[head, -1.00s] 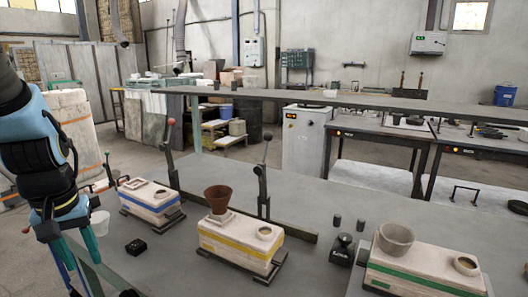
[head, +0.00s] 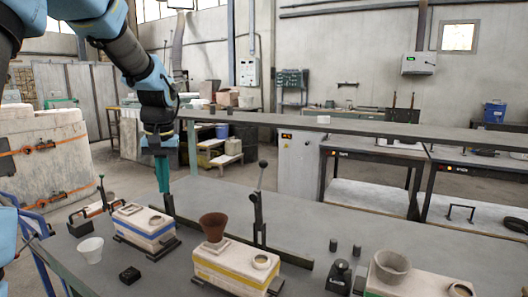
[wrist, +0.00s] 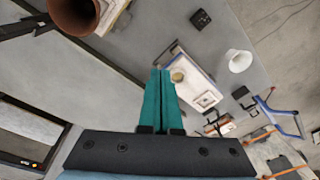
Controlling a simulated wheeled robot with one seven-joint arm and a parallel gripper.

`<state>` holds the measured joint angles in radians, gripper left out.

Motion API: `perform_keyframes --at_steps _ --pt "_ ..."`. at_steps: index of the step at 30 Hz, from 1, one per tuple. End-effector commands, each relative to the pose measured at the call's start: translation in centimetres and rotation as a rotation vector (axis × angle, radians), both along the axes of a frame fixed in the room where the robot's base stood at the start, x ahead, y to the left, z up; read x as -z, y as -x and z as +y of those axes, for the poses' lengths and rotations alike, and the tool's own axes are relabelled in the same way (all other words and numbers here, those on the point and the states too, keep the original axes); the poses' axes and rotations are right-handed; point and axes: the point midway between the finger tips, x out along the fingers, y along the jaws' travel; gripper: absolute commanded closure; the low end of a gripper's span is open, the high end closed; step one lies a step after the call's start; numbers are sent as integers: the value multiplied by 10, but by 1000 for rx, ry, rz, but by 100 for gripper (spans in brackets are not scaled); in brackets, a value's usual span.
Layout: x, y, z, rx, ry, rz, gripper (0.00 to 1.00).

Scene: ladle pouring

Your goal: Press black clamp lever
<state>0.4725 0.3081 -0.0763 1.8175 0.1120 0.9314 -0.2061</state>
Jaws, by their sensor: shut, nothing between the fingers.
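A clamp lever with a dark knob (head: 262,165) stands upright behind the yellow-striped mould (head: 232,268). My gripper (head: 163,190) points down above the back of the blue-striped mould (head: 146,229), left of that lever and apart from it. Its teal fingers are shut and empty. Another dark clamp lever (head: 169,206) shows just below the fingertips; its top is hidden, and I cannot tell whether they touch. In the wrist view the shut fingers (wrist: 160,74) lie beside the blue-striped mould (wrist: 192,85).
A brown funnel (head: 213,225) stands on the yellow-striped mould. A green-knobbed lever (head: 102,188), a white cup (head: 90,250) and a small black block (head: 129,275) are at left. A green-striped mould (head: 420,280) with a grey bowl (head: 390,265) is at right. A raised shelf (head: 330,125) runs behind.

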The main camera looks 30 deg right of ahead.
Motion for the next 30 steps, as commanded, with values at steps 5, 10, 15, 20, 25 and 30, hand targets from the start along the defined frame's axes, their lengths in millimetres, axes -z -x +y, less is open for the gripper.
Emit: perform_keyframes --at_steps 5,10,15,20,25,30 --pt "-44 -7 -90 84 -22 -8 100" --pt "-83 6 -169 142 -41 -17 100" --pt "-115 32 -229 176 -56 -25 100" --pt "-134 53 -262 192 -63 -30 100" --pt "-143 63 -274 194 -66 -32 100" --pt "-143 63 -275 194 -67 -31 100"
